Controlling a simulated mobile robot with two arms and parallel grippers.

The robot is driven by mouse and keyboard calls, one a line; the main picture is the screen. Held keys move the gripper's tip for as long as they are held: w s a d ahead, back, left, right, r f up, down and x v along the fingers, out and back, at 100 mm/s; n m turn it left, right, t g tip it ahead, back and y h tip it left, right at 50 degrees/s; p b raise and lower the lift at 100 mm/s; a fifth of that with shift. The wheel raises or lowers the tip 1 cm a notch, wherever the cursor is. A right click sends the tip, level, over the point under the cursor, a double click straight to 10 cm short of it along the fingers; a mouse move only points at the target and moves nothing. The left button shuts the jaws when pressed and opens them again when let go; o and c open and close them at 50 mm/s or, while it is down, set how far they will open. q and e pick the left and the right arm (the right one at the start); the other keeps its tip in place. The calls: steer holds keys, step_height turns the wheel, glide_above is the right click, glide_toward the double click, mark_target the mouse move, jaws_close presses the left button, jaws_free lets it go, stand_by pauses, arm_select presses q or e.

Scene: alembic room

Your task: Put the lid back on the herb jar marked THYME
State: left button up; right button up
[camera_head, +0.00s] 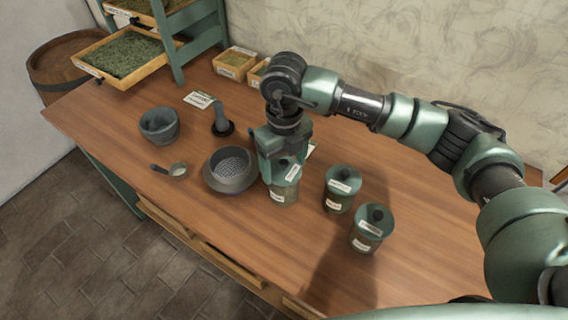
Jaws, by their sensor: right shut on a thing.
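My right gripper (283,162) points down over the nearest of the jars to the sieve bowl, its fingers closed around a green lid (288,181) with a pale tag. The lid is at the mouth of a glass herb jar (283,198) with a white label; I cannot tell whether it is seated or just above the rim. The jar stands upright on the table. The label is too small to read, so I cannot tell which jar is THYME. My left gripper is not in view.
Two lidded jars stand to the right, one nearer the middle (338,204) and one closer to the front (366,243). A sieve bowl (231,183), spoon (170,171), mortar (159,126) and pestle (219,117) are to the left. The right side of the wooden table (430,215) is clear.

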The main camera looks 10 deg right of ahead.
steer(key=o, duration=1.6)
steer(key=shift+c, duration=0.2)
steer(key=shift+r+p, duration=1.7)
steer(key=shift+r, duration=1.85)
jaws_close()
